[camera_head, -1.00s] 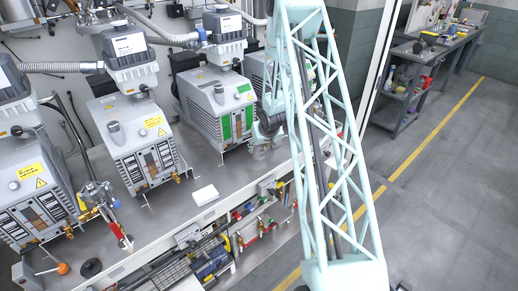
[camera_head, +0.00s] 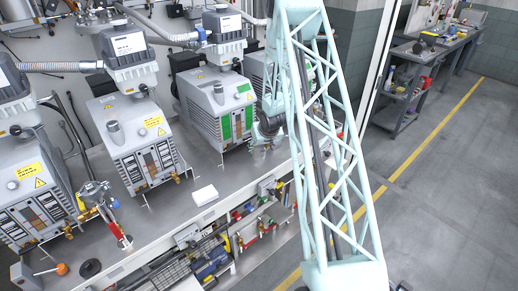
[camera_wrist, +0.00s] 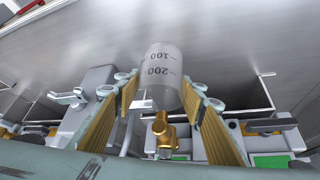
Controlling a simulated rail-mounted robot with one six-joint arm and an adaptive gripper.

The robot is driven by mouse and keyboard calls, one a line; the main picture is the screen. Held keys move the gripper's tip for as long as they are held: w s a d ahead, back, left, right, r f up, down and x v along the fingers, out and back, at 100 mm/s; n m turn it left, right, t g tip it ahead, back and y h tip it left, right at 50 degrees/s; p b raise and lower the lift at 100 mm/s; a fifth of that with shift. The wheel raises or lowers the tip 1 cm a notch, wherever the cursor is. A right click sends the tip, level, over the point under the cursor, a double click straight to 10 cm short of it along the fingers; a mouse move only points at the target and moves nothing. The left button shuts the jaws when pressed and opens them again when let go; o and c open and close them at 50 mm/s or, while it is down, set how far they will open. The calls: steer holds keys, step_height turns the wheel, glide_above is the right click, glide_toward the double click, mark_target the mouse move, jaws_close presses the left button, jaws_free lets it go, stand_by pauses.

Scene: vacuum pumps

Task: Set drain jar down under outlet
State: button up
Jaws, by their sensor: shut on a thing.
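The drain jar (camera_wrist: 164,78), a clear cylinder with dark 100 and 200 marks, sits between the two fingers of my gripper (camera_wrist: 164,86) in the wrist view. My gripper is shut on it. The brass outlet (camera_wrist: 162,130) shows close to the jar's near end in that view; I cannot tell how well they line up. In the head view my gripper (camera_head: 268,128) is low at the front right of the pump with green panels (camera_head: 216,105), partly hidden by my arm. Whether the jar touches the bench is unclear.
The grey bench top (camera_head: 165,208) carries several pumps in a row. A metal fitting with a red part (camera_head: 108,212) stands at the left. Cluttered shelves (camera_head: 210,260) lie below the front edge.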

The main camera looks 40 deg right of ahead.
steer(key=shift+f, duration=0.1)
steer(key=o, duration=0.9)
steer(key=shift+o, duration=0.2)
steer(key=v, duration=1.2)
stand_by(0.9)
